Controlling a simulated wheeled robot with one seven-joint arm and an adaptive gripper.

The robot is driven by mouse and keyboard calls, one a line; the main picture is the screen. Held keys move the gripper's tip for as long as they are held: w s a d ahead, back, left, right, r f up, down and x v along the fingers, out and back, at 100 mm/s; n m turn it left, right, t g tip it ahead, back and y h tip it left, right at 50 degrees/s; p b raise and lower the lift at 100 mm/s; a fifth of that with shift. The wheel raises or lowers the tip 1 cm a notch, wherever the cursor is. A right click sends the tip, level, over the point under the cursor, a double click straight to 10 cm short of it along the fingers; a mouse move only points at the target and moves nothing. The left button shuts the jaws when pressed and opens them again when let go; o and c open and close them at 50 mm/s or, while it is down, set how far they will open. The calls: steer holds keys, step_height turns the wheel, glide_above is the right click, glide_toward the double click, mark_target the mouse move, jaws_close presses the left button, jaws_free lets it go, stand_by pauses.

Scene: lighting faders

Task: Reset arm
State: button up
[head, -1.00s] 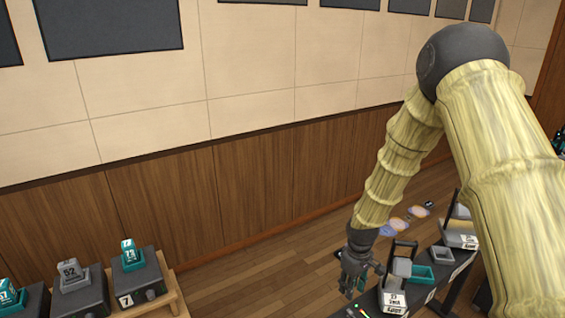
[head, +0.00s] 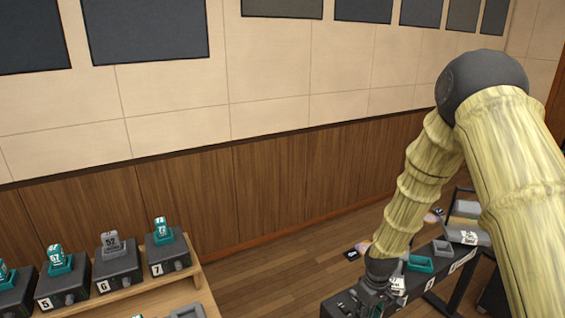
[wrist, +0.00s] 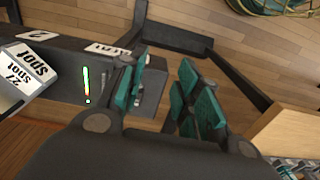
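My gripper (head: 374,296) is at the end of my raised and bent arm, low in the head view, over the near end of a dark bench (head: 420,286). In the wrist view my gripper (wrist: 163,92) shows two dark fingers with teal pads standing apart. Nothing is between them. A white label reading "Spot" (wrist: 32,62) on a grey block is left of the fingers in the wrist view. A coloured level light (wrist: 87,84) on a dark surface lies beside the left finger.
A wooden table (head: 204,290) at the left carries several numbered dark boxes with teal or grey tops, including box 7 (head: 170,258). Wooden floor (head: 280,285) is clear between table and bench.

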steer(key=s+a+f+m+b, duration=0.2)
steer(key=s+a+f+m, duration=0.1)
steer(key=s+f, duration=1.3)
steer(key=s+f+m+b, duration=0.1)
steer(key=s+f+m, duration=0.1)
steer(key=s, duration=1.8)
steer(key=shift+s+d+f+m, duration=0.3)
steer(key=shift+f+m, duration=0.1)
steer(key=shift+f, duration=0.25)
